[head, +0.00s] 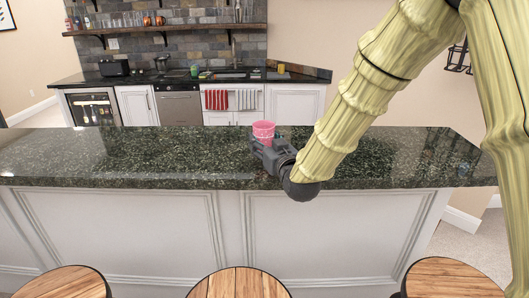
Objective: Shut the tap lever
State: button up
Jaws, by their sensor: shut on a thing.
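A tap (233,52) rises at the sink on the back counter, far beyond the bar. It is small in the head view and I cannot make out its lever or its position. My gripper (262,145) is low over the granite bar top, well apart from the tap. It is shut on a pink cup (263,130), which stands upright at its fingers. The gripper and arm hide the cup's lower part, so I cannot tell whether it touches the bar top.
The granite bar (130,155) spans the view between me and the back counter (140,79). Its left side is clear. Wooden stools (240,284) stand along its front. A red striped towel (215,99) hangs below the sink. A wooden shelf (165,30) holds glasses.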

jog(key=shift+f+p, duration=0.35)
jog(key=shift+f, duration=1.5)
jog(key=shift+f, duration=0.15)
jog(key=o, duration=1.1)
jog(key=shift+o, duration=0.2)
